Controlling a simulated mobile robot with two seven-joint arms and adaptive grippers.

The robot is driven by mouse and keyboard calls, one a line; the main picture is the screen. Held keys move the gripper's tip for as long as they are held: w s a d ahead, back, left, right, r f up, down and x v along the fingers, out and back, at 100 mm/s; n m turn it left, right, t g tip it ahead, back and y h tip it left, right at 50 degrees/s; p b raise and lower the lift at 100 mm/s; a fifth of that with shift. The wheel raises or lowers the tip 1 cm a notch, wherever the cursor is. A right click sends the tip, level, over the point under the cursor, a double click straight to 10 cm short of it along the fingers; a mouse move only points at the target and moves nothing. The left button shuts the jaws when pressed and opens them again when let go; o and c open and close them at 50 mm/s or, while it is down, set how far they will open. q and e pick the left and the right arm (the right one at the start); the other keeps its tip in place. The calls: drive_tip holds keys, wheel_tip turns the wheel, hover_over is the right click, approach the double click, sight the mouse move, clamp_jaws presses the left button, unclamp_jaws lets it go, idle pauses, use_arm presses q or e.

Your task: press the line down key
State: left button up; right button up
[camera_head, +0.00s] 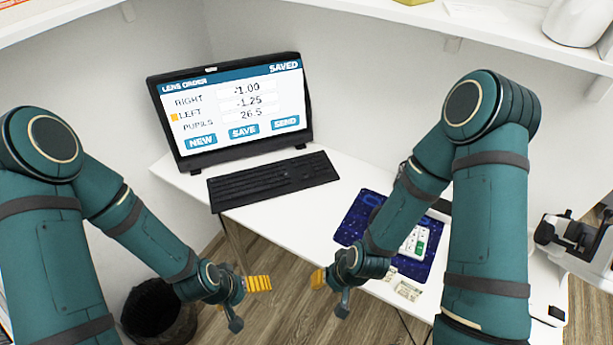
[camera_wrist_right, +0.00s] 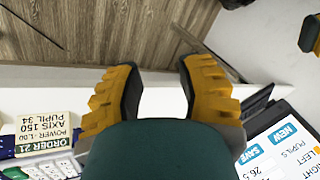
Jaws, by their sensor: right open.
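A small white keypad (camera_head: 413,241) with a green key lies on a dark blue mat (camera_head: 352,226) at the table's right part. My right forearm partly covers the mat, and the key labels are too small to read, so I cannot pick out the line down key. My right gripper (camera_head: 331,290) is open and empty, left of and nearer than the mat, apart from the keypad. Its spread yellow fingers show in the right wrist view (camera_wrist_right: 160,88). My left gripper (camera_head: 247,302) looks open and empty, off the table's front edge. The monitor (camera_head: 232,106) shows LENS ORDER, SAVED and an orange marker beside LEFT.
A black keyboard (camera_head: 272,180) lies before the monitor. Printed cards (camera_head: 408,291) lie near the mat; one card (camera_wrist_right: 43,137) reads ORDER 21. A black bin (camera_head: 158,312) stands on the floor. White shelves run above. The table between keyboard and mat is clear.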

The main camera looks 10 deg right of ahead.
clamp_jaws()
idle(1.0)
